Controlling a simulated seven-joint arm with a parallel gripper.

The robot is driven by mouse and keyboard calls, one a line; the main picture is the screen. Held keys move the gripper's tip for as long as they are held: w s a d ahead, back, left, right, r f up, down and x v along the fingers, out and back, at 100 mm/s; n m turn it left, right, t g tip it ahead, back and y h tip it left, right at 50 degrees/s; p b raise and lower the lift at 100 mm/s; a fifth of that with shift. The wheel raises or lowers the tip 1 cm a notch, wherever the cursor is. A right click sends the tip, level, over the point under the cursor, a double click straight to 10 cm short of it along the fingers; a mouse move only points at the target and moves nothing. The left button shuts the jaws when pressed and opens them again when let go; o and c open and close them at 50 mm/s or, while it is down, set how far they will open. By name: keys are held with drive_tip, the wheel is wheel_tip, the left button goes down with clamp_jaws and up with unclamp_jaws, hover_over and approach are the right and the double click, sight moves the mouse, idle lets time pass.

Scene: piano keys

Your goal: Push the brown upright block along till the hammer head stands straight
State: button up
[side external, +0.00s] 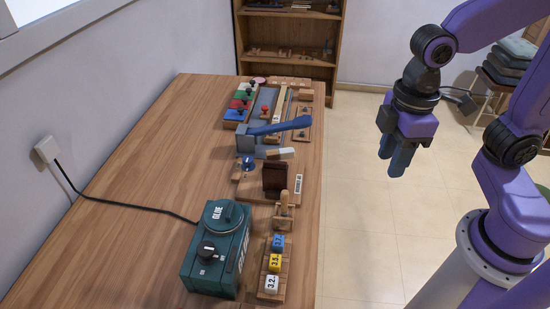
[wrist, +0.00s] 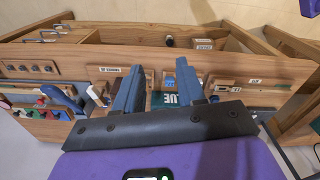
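The dark brown upright block (side external: 275,177) stands on a wooden board near the right edge of the table in the side view. Just behind it lies a light wooden piece with a white end (side external: 280,153). A hammer-like piece with a blue handle (side external: 282,127) and a grey block-shaped head (side external: 245,141) is farther back; the blue handle also shows in the wrist view (wrist: 66,101). I cannot tell which part is the hammer head meant. My gripper (side external: 395,163) hangs in the air right of the table, fingers down, apart from everything. In the wrist view its fingers (wrist: 160,66) are spread and empty.
A green glue machine (side external: 217,250) with a cable stands at the front. Numbered cubes (side external: 275,262) and a small wooden stand (side external: 285,211) sit along the right edge. Coloured pieces (side external: 240,102) lie at the back. The table's left side is mostly clear (side external: 145,170).

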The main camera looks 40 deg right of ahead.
drive_tip(key=w+a+r+m, duration=0.1)
drive_tip(key=w+a, duration=0.2)
drive_tip(key=w, duration=0.4)
drive_tip(key=w+a+r+m, duration=0.1)
drive_tip(key=w+a, duration=0.2)
drive_tip(key=w, duration=0.4)
approach(275, 162)
drive_tip(key=shift+m, duration=0.4)
wheel_tip(275, 162, down, 9)
drive_tip(key=shift+w+a+r, duration=0.1)
drive_tip(key=shift+r, duration=0.1)
clamp_jaws()
